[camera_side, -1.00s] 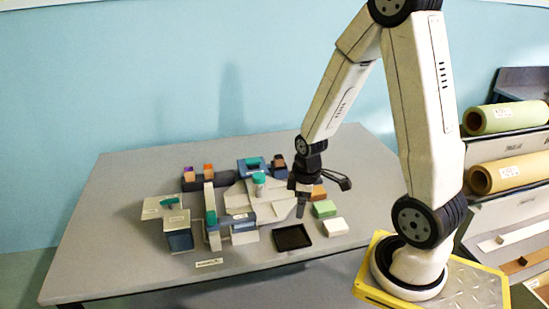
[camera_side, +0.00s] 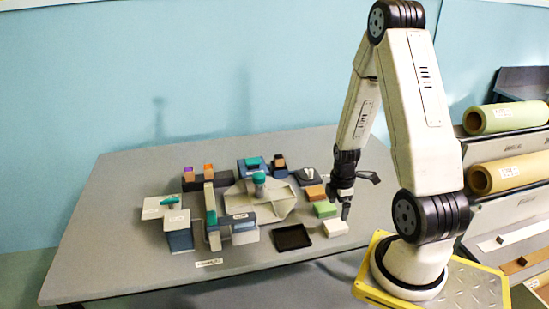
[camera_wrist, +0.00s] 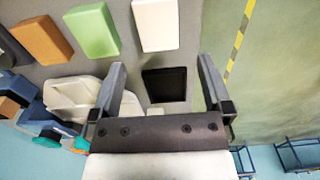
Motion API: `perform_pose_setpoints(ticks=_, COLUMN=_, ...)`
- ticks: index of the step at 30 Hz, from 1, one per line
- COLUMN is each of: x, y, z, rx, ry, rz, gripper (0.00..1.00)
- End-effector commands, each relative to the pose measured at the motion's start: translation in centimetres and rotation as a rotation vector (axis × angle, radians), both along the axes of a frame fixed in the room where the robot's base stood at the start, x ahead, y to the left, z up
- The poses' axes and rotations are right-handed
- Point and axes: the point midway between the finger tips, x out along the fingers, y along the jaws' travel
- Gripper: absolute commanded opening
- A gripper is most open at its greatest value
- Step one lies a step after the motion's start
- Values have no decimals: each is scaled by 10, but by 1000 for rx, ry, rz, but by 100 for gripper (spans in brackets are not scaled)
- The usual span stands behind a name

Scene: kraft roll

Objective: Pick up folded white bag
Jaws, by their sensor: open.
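The folded white bag (camera_side: 335,228) lies flat on the grey table, at the near end of a row with a green block and an orange block. It also shows in the wrist view (camera_wrist: 156,24), at the top, beyond my fingertips. My gripper (camera_side: 343,200) is above the table, close over the white bag and the green block in the side view. In the wrist view my gripper (camera_wrist: 160,80) has its two fingers wide apart with nothing held between them. The white bag is not touched by the fingers there.
The green block (camera_side: 325,208) and orange block (camera_side: 315,193) lie beside the white bag. A black tray (camera_side: 292,237) sits just left of it. A machine with teal knobs (camera_side: 258,195) fills the table's middle. The table's left side (camera_side: 110,220) is clear.

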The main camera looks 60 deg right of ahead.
Motion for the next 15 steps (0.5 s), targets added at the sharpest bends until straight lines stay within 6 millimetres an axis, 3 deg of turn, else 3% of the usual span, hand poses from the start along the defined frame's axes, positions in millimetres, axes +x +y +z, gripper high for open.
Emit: perform_pose_setpoints(ticks=15, x=1, y=1, z=-24, rx=0, ry=0, rz=-1, gripper=100)
